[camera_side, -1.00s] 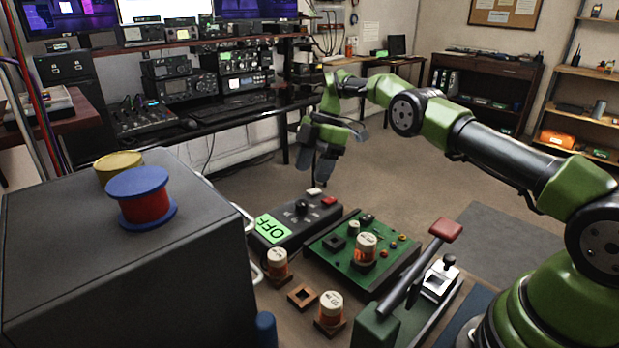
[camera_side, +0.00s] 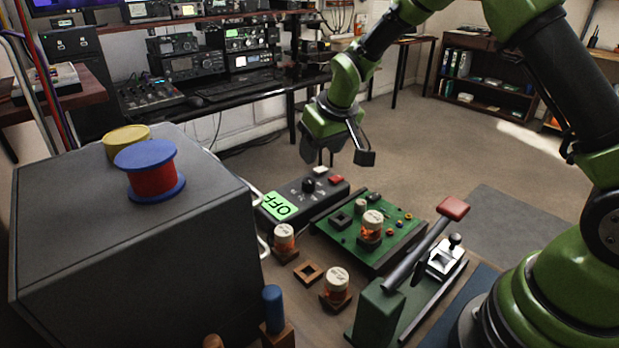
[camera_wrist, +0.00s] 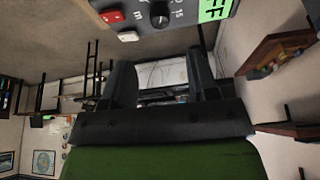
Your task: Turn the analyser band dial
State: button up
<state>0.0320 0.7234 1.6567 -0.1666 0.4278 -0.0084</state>
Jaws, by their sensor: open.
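The analyser (camera_side: 290,200) is a dark box with a green label reading OFF, standing behind the green circuit board. Its band dial (camera_side: 308,185) is a small black knob on the top panel, with a white and a red button at the far end. In the wrist view the dial (camera_wrist: 160,14) shows at the top edge, with marks beside it. My gripper (camera_side: 340,160) is open and empty above and behind the analyser, apart from the dial. In the wrist view its two fingers (camera_wrist: 160,75) stand apart with nothing between them.
A green circuit board (camera_side: 350,235) with a coil sits right of the analyser. A lever with a red handle (camera_side: 453,208) rises at the front right. A large grey box (camera_side: 60,240) with a blue-and-red spool (camera_side: 152,170) stands at left. Loose coils stand in front.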

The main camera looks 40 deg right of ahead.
aim_at(309, 180)
jog(key=x, duration=0.9)
jog(key=shift+w+f, duration=0.1)
jog(key=shift+f, duration=0.25)
jog(key=c, duration=0.9)
